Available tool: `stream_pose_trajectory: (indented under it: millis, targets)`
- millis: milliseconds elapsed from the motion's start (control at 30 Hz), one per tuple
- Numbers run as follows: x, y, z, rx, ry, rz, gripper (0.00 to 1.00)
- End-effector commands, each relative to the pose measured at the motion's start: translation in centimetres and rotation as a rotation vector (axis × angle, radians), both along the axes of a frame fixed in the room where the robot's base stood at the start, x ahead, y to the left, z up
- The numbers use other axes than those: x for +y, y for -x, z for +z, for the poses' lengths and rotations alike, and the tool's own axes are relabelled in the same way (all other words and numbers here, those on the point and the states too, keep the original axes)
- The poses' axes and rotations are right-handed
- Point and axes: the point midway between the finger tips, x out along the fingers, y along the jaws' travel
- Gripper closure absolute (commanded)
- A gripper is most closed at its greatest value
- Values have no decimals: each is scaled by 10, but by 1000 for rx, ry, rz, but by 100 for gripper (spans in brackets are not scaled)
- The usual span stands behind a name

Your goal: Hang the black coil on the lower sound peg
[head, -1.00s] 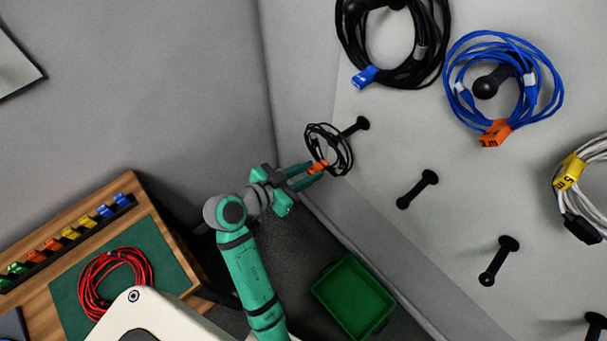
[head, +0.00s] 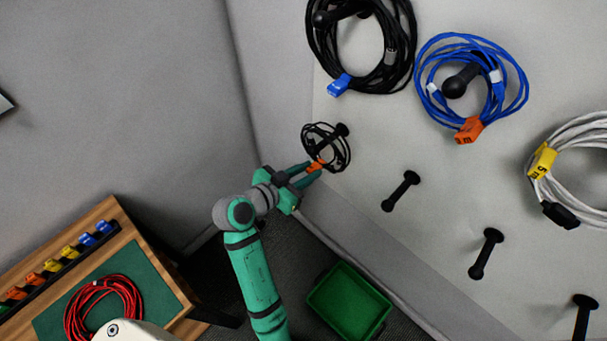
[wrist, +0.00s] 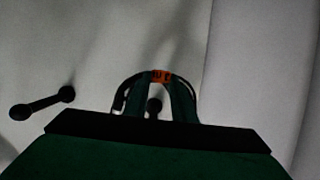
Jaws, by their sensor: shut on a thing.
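The small black coil (head: 347,152) with an orange tag (head: 316,165) is in my gripper (head: 311,172), which is shut on it at the tag. In the wrist view, the coil (wrist: 122,92) arches above the gripper's dark edge, its tag (wrist: 162,76) on top. The leftmost peg of the lower row (head: 342,130) is behind the coil in the head view. In the wrist view, that peg's knob (wrist: 154,105) shows inside the loop's outline. I cannot tell whether the loop is around the peg. The coil's lower part is hidden in the wrist view.
Bare lower pegs stand to the right, including one (head: 402,191) and another (head: 486,254). A large black coil (head: 404,40), a blue coil (head: 519,82) and a white coil (head: 570,130) hang above. A green bin (head: 349,300) and a table with a red coil (head: 80,297) are below.

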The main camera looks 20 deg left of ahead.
Motion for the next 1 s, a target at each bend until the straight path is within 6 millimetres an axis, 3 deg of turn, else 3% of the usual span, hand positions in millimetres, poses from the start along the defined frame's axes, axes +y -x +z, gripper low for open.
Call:
stream_pose_trajectory:
  millis: [667, 1000]
  targets:
    - [-14, -38, -5, -1, -1, -2, 100]
    - [-15, -41, -24, 0, 0, -1, 100]
